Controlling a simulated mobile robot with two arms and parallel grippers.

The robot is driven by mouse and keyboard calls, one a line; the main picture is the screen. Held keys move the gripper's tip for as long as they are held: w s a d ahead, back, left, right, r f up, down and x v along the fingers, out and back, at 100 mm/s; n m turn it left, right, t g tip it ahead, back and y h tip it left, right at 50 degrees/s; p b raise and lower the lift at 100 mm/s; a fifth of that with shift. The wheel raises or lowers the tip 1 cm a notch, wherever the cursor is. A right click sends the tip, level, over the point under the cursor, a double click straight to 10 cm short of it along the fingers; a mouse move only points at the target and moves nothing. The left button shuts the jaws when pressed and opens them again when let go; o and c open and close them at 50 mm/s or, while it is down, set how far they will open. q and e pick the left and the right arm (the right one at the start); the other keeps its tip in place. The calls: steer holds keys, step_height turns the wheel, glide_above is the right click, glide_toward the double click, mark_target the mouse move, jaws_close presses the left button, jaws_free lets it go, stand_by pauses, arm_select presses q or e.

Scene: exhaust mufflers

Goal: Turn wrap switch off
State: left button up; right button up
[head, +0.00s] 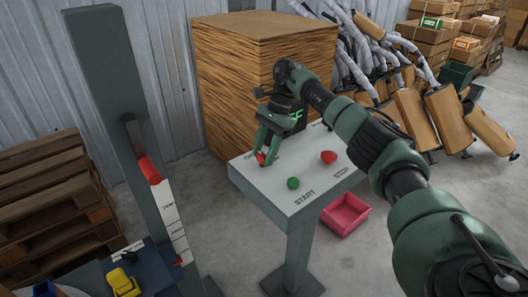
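The control panel (312,185) has a pale sloping top on a grey-green pedestal. A small red switch (261,158) sits at its left back part, partly covered by my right gripper (266,157). The lettering beside the switch is mostly hidden, so I cannot read its label or setting. My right gripper points down, with its fingertips at the switch. I cannot tell whether they grip it or only stand around it. A green button (293,183) by START and a red button (328,157) by STOP are on the same top. My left gripper is not in view.
A tall grey post (115,90) with a red-handled lever (149,170) stands to the left. A large cardboard-sided stack (260,60) is behind the panel, and mufflers (440,115) are piled at the right. A pink bin (345,213) lies on the floor. Wooden pallets (50,205) are at far left.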

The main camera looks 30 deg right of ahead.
steer(key=shift+o, duration=1.2)
steer(key=v, duration=0.7)
steer(key=shift+d+r+b, duration=0.2)
steer(key=shift+r+b, duration=0.15)
steer(key=shift+b, duration=0.1)
